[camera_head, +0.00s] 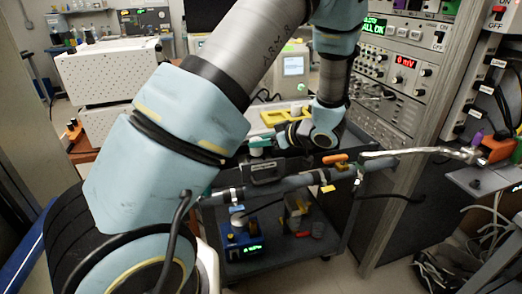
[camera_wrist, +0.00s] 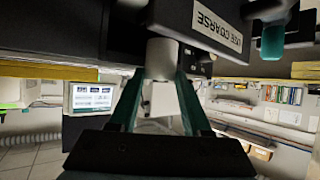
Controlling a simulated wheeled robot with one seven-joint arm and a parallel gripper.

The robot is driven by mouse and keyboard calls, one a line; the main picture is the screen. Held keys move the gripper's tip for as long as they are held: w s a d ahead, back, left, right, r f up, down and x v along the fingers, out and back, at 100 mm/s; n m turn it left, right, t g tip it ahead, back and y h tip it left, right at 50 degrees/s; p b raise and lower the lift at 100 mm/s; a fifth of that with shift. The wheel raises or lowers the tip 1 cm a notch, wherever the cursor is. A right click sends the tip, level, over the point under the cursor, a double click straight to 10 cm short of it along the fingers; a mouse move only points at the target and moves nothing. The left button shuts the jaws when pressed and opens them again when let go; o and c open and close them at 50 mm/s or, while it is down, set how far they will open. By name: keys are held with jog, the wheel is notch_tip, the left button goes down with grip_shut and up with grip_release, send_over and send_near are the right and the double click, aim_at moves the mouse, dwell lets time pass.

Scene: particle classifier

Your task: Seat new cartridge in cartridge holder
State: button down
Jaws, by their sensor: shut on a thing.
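In the wrist view, my gripper (camera_wrist: 160,72) points up with its two teal fingers closed in on a pale grey cylinder (camera_wrist: 162,58), which I take to be the new cartridge. No part is clearly readable as the cartridge holder. In the head view, my arm hides much of the work area and the fingertips cannot be made out clearly.
A teal-ended part (camera_wrist: 272,42) hangs to the right of the block. Yellow bars (camera_wrist: 45,70) flank it. In the head view, a dark cart (camera_head: 275,262) carries a blue device (camera_head: 240,236) on its lower shelf. An instrument rack (camera_head: 400,85) stands close on the right.

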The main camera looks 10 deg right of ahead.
aim_at(261, 151)
jog(key=shift+f, duration=1.75)
jog(key=shift+f, duration=0.2)
jog(key=shift+c, duration=1.8)
grip_release()
jog(key=shift+r, duration=0.1)
